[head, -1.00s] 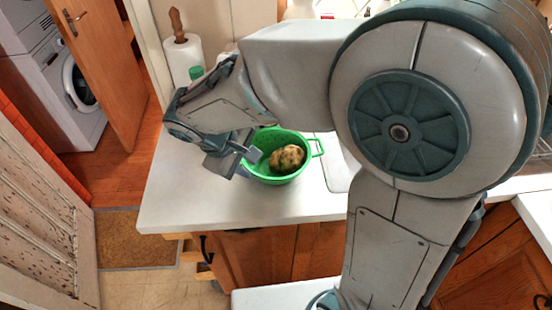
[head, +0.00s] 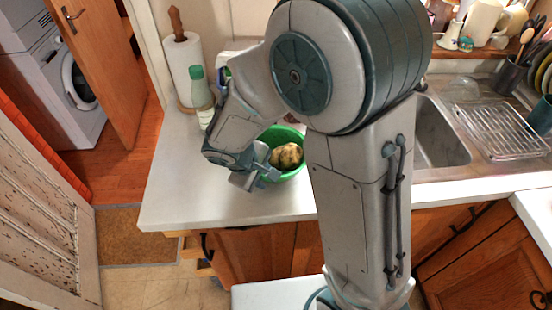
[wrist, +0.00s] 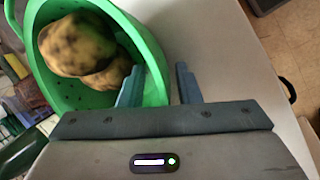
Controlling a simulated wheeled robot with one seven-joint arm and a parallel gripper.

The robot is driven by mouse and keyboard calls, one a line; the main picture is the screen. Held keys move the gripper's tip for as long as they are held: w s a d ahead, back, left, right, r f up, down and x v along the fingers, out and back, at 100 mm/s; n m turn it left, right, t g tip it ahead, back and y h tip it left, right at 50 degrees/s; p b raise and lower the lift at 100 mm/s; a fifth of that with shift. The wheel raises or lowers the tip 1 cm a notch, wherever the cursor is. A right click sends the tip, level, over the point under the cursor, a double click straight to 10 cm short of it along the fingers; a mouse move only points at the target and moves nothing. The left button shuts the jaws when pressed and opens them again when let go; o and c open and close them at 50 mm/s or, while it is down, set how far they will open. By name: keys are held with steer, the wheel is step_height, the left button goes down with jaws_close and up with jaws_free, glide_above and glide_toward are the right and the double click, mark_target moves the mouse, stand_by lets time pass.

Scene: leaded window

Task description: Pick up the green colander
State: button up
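The green colander (head: 278,134) stands on the white worktop, partly hidden by my arm in the head view. Brown-yellow mottled potatoes (head: 287,156) lie inside it. In the wrist view the colander's green rim (wrist: 151,58) curves down between the fingers of my gripper (wrist: 159,84). The left finger is over the inside of the colander and the right finger is outside its wall. The fingers are apart, and a gap shows beside the right finger. In the head view my gripper (head: 266,168) is at the colander's near left side.
A paper towel roll (head: 184,62) and a green-capped bottle (head: 199,95) stand behind the colander. A sink (head: 440,135) and a wire dish rack (head: 503,130) are to the right. The worktop (head: 190,195) is clear in front and left.

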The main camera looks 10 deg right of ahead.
jaws_close()
steer(key=shift+r, duration=0.75)
step_height(320, 180, up, 3)
steer(key=shift+s+d+f, duration=0.1)
steer(key=shift+s+d, duration=0.05)
steer(key=s+d+r+b, duration=0.1)
steer(key=s+d+r, duration=0.5)
steer(key=s+d, duration=0.1)
steer(key=shift+s+d+r, duration=0.35)
steer(key=shift+s+r, duration=0.05)
steer(key=shift+s, duration=0.2)
